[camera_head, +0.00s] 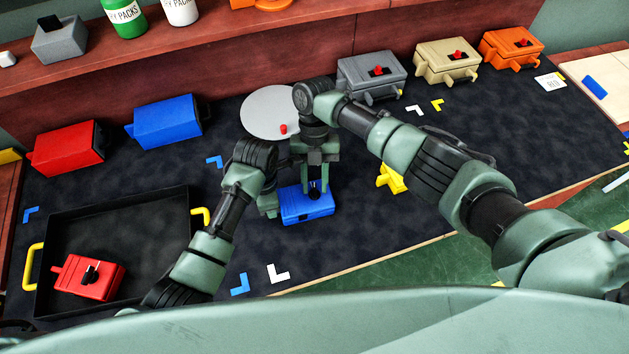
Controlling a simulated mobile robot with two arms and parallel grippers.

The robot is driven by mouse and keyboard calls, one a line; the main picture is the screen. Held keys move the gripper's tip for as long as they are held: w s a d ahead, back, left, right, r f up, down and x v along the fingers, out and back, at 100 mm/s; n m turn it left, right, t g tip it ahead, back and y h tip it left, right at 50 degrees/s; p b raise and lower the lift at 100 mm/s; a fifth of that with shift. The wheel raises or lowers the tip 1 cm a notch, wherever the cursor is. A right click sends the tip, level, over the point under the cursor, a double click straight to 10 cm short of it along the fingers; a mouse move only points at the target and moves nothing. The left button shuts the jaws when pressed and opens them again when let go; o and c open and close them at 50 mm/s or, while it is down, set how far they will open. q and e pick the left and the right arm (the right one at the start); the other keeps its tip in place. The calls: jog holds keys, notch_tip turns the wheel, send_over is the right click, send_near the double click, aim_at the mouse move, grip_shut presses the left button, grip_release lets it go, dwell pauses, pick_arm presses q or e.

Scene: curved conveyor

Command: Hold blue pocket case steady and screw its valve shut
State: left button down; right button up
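The blue pocket case (305,208) lies on the dark mat near the middle, with a black valve (314,190) standing in its top. My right gripper (316,184) points straight down over the case. Its two fingers are apart, one on each side of the valve; I see no clear contact with it. My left gripper (268,204) is low at the left end of the case. Its fingers are partly hidden, so I cannot tell whether they are closed on the case.
A black tray (118,222) with yellow handles holds a red case (88,277). A grey disc (268,112) with a red valve (283,129) lies behind my arms. A yellow part (391,179) is to the right. Several cases line the mat's back edge.

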jog(key=v, duration=1.2)
jog(key=o, duration=0.7)
jog(key=s+d+m+t+y, duration=0.4)
jog(key=s+d+m+t, duration=0.15)
jog(key=m, duration=1.25)
jog(key=shift+g, duration=0.25)
jog(key=x, duration=1.2)
jog(key=shift+s+a, duration=0.3)
jog(key=shift+s, duration=0.05)
